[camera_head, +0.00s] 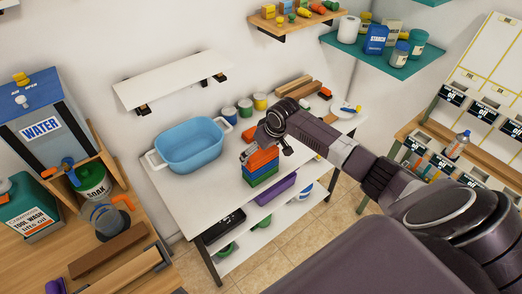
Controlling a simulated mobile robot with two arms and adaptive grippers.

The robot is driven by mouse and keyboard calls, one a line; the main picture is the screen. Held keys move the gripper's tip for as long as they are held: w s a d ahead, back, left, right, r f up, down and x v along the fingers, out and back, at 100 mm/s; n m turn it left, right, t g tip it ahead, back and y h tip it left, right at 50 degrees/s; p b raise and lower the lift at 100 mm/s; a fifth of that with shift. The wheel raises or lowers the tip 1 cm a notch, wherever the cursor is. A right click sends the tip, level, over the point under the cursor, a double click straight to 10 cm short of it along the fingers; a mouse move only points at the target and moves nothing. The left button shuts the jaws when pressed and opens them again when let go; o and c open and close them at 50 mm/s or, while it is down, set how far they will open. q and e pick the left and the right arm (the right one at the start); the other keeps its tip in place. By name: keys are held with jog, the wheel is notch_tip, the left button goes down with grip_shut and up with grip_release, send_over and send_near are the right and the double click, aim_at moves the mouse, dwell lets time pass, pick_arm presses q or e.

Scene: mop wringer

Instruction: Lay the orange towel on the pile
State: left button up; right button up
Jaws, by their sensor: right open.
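The orange towel (261,160) is the top layer of a small folded pile on the white table (213,198). My left gripper is not in view.
A blue basin (188,146) stands on the table left of the pile. Several small paint pots (245,107) and wooden blocks (293,86) line the back. A white wall shelf (172,80) hangs above. Bare tabletop lies in front of the basin.

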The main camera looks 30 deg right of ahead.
jog(key=shift+s+r, duration=0.1)
jog(key=shift+r, duration=0.4)
jog(key=v, duration=1.1)
